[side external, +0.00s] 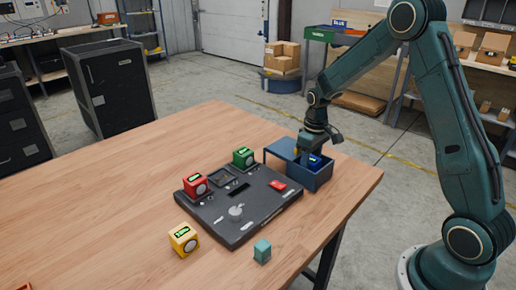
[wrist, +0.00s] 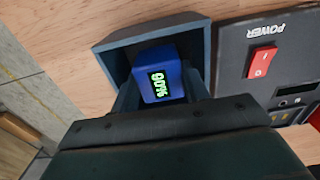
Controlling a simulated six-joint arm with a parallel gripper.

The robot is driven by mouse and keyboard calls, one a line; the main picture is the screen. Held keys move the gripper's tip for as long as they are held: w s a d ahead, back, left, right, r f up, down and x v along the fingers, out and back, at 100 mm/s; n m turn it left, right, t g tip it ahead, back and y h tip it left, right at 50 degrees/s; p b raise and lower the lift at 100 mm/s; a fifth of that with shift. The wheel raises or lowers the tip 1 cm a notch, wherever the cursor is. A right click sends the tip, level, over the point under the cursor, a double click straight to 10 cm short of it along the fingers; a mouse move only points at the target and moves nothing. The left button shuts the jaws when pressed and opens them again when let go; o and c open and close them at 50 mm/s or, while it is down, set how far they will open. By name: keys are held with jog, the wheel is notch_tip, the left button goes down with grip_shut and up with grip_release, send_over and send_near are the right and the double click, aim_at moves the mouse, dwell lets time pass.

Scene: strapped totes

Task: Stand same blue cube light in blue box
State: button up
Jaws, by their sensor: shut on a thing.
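My gripper (side external: 311,151) points down into the blue box (side external: 277,150) at the right of the black panel. It is shut on the blue cube (side external: 315,161), which sits within the box walls. Whether the cube touches the box floor is hidden.
The black panel (side external: 232,225) stands left of the box, with a red power switch (side external: 278,185), a red cube (side external: 195,185) and a green cube (side external: 243,157). A yellow cube (side external: 184,239) and a teal block (side external: 262,251) lie in front. The left of the table is mostly clear.

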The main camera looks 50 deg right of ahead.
jog(key=shift+f, duration=0.35)
dwell(0.4)
jog(key=o, duration=1.2)
jog(key=shift+c, duration=0.4)
